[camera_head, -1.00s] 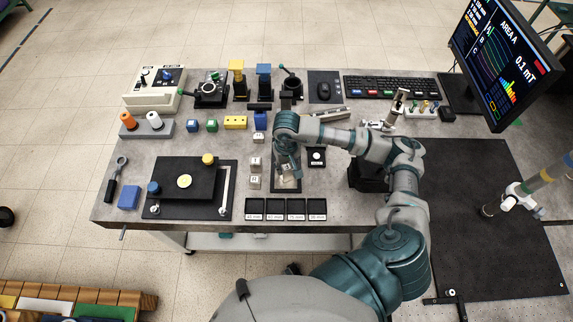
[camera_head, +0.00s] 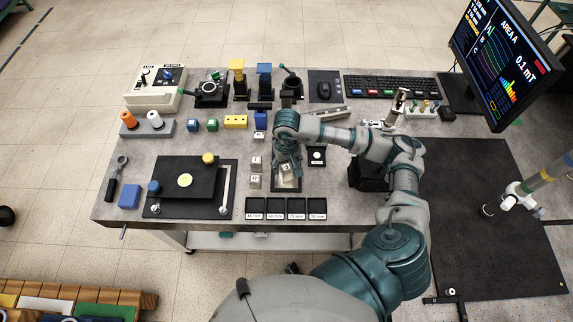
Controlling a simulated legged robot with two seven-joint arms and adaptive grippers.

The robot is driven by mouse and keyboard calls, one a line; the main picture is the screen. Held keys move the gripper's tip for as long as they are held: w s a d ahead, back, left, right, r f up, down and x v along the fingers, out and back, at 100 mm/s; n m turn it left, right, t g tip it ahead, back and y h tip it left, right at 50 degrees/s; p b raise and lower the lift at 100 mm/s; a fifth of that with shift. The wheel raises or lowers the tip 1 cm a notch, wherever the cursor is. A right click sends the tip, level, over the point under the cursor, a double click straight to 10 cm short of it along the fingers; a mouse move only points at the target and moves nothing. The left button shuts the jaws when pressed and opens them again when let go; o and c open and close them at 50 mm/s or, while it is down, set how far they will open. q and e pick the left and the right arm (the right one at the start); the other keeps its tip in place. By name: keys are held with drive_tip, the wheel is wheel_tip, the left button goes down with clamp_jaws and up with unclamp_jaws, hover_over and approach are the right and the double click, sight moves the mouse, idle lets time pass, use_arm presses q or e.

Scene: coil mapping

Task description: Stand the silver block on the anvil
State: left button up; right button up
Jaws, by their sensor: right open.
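My right gripper (camera_head: 287,168) is open and points down over a dark pad (camera_head: 279,186) in the middle of the workbench. A small silver block (camera_head: 285,171) with a dark mark shows at its fingertips. Whether the fingers touch it cannot be told. Two more small silver blocks stand to the left, one farther (camera_head: 257,163) and one nearer (camera_head: 255,181). A small black plate with a white disc (camera_head: 317,156) lies just right of the gripper; I cannot tell if this is the anvil.
A black plate with a yellow disc (camera_head: 185,181) lies left. A row of labelled black trays (camera_head: 286,215) lines the front edge. Coloured blocks (camera_head: 235,122) and fixtures (camera_head: 211,93) stand behind. A monitor (camera_head: 503,62) and a black mat (camera_head: 480,250) are right.

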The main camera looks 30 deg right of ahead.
wheel_tip(320, 180, up, 11)
drive_tip(key=shift+r, duration=0.2)
idle(0.6)
